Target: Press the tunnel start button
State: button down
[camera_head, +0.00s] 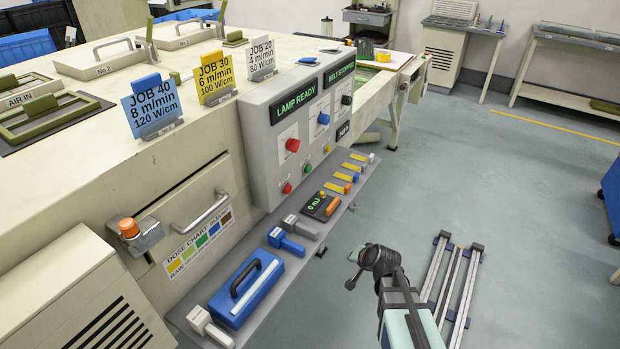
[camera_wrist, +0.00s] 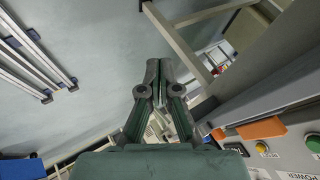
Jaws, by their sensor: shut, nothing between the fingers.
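A grey control box (camera_head: 262,125) stands on the front of the beige machine, with lit signs "LAMP READY" and "BELT STOPPED". Its front carries a large red button (camera_head: 292,145), a blue knob (camera_head: 323,118), a black knob (camera_head: 346,100), and small red (camera_head: 287,188), green (camera_head: 307,168) and yellow (camera_head: 328,149) buttons. I cannot read which is the tunnel start button. My gripper (camera_head: 362,268) is over the floor, right of the box and apart from it. In the wrist view my gripper (camera_wrist: 158,68) is shut and empty, with a panel (camera_wrist: 285,160) at the lower right.
A ledge (camera_head: 338,216) below the box holds a blue case (camera_head: 247,290), a small meter (camera_head: 317,206) and several coloured-handled tools. Metal rails (camera_head: 450,283) lie on the floor to the right. Free floor (camera_head: 500,190) lies right of my arm.

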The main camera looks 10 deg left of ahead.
aim_at(308, 169)
jog(key=w+a+r+t+b, duration=0.1)
jog(key=w+r, duration=0.1)
jog(key=r, duration=0.1)
jog(key=w+a+r+m+t+b, duration=0.1)
jog(key=w+r, duration=0.2)
jog(key=r, duration=0.1)
jog(key=w+a+r+t+y+b, duration=0.1)
jog(key=w+r, duration=0.2)
jog(key=r, duration=0.1)
jog(key=shift+w+a+m+t, duration=0.2)
jog(key=shift+m+t, duration=0.1)
jog(key=shift+t, duration=0.1)
jog(key=w+a+r+m+t+y+b, duration=0.1)
jog(key=w+r+t+b, duration=0.1)
jog(key=r, duration=0.8)
jog(key=shift+w+a+r+m+t+b, duration=0.3)
jog(key=shift+w+a+r+t+b, duration=0.1)
jog(key=shift+w+t, duration=0.25)
jog(key=w+a+p, duration=0.3)
jog(key=a+p, duration=0.4)
jog(key=a, duration=0.1)
jog(key=shift+w+p, duration=0.25)
jog(key=shift+p, duration=0.15)
jog(key=shift+f, duration=0.1)
jog(key=shift+a, duration=0.1)
jog(key=shift+w+a+p, duration=0.15)
jog(key=shift+a+p, duration=0.15)
jog(key=shift+p, duration=0.1)
